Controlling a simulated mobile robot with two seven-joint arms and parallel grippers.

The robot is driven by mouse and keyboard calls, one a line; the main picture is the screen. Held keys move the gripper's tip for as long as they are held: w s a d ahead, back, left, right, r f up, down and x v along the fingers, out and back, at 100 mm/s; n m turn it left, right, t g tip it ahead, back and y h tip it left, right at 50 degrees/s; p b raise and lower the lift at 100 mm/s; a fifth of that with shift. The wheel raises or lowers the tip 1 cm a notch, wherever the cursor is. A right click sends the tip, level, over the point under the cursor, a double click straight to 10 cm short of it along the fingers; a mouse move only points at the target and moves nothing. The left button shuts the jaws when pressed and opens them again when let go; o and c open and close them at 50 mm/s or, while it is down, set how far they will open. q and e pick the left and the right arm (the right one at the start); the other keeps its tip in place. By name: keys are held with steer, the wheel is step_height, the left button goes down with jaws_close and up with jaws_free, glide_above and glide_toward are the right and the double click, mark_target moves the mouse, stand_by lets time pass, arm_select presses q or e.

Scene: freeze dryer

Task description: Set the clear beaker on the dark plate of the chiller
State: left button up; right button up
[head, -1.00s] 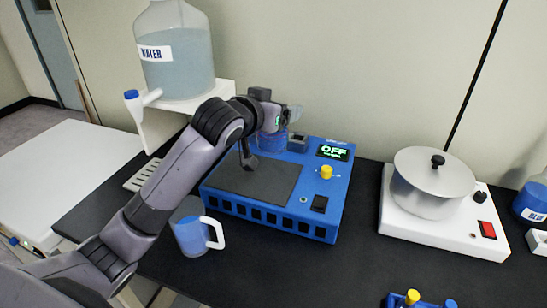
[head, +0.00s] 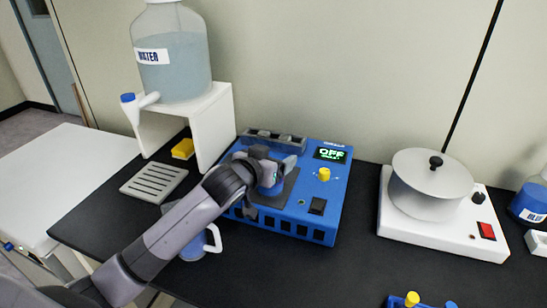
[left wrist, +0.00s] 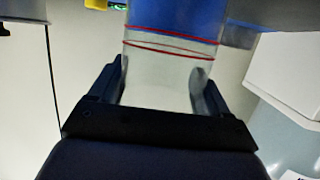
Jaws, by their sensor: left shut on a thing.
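The blue chiller (head: 334,200) stands on the black bench with its display reading OFF. Its dark plate (head: 290,187) is mostly hidden behind my left gripper (head: 268,182), which is over it in the head view. In the left wrist view, my left gripper (left wrist: 160,95) is shut on the clear beaker (left wrist: 160,75), a see-through cylinder with red rings. Blue shows at its upper part there; I cannot tell whether it is contents or the chiller behind. Whether the beaker touches the plate is hidden. My right gripper is not in view.
A water carboy (head: 175,55) stands on a white stand (head: 221,110) at back left. A yellow sponge (head: 183,149), a slotted tray (head: 153,182) and a handled jug (head: 195,246) are near my arm. A white hotplate (head: 440,236) with a lidded pot is at right.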

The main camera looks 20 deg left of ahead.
arm_select(q)
steer(key=o, duration=1.2)
steer(key=shift+f, duration=0.15)
steer(key=shift+c, duration=0.2)
steer(key=shift+r, duration=0.25)
steer(key=v, duration=1.2)
steer(key=shift+a, duration=0.1)
